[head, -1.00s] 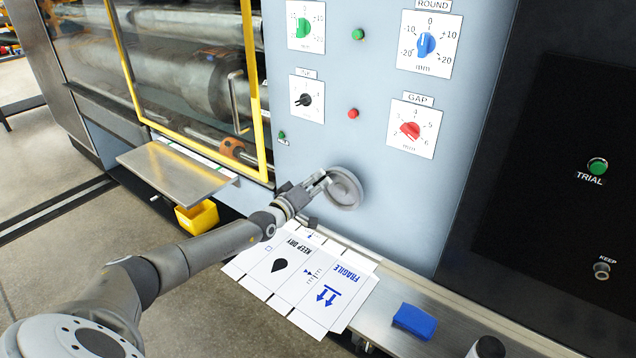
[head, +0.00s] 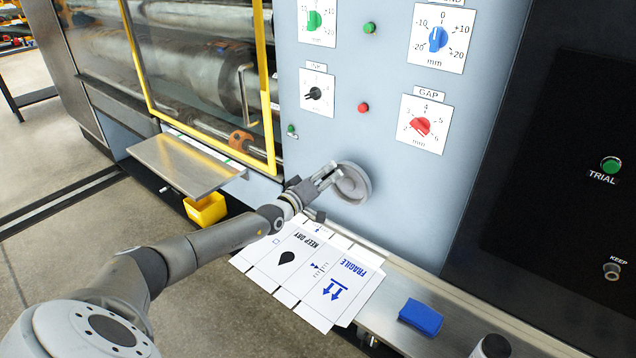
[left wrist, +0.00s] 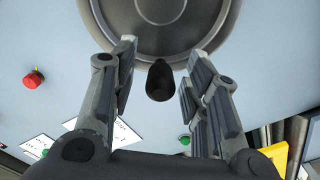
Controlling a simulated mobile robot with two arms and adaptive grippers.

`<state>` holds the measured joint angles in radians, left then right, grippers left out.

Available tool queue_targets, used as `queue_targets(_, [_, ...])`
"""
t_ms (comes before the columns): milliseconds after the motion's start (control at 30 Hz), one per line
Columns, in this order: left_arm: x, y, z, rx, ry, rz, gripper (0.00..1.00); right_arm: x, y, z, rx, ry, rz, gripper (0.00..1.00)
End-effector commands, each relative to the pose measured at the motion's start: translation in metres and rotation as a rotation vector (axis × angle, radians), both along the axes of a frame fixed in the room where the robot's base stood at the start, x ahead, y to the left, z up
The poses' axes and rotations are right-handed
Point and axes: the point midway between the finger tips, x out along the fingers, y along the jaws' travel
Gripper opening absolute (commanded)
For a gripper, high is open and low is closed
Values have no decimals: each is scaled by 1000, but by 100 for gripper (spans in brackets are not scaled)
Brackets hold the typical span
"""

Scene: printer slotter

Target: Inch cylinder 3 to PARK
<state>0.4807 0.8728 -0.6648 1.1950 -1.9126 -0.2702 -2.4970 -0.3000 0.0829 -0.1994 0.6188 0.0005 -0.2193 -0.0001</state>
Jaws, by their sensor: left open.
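A round grey handwheel (head: 354,184) is mounted low on the pale blue panel, left of centre. It fills the top of the left wrist view (left wrist: 180,22). A dark crank knob (left wrist: 160,82) stands out from its rim. My left gripper (head: 326,177) is at the wheel's left side. In the left wrist view its open fingers (left wrist: 160,60) stand on either side of the knob, with a gap visible on both sides. Large grey cylinders (head: 220,78) lie behind a yellow-framed window. I cannot read a PARK mark. My right gripper is out of view.
Above the wheel are a red GAP dial (head: 420,127), a blue dial (head: 438,39), a black dial (head: 314,94) and a red button (head: 364,108). A green TRIAL button (head: 611,165) is at right. Printed cardboard (head: 310,275) and a blue block (head: 421,317) lie below.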

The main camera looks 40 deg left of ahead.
Motion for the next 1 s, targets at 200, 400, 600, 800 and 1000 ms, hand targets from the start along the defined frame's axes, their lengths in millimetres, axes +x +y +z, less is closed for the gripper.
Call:
queue_targets(200, [-20, 1, -3, -2, 4, 0, 42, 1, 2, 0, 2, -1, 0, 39])
queue_targets(400, [-46, 1, -3, -2, 4, -1, 42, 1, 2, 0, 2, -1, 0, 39])
queue_targets(600, [-73, 2, -2, 0, 3, -1, 42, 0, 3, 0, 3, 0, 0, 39])
queue_targets(800, [-97, 3, -1, 2, 3, -2, 42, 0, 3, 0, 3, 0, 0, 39])
queue_targets(1000, [-113, 3, -1, 0, 1, -2, 42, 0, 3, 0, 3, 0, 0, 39])
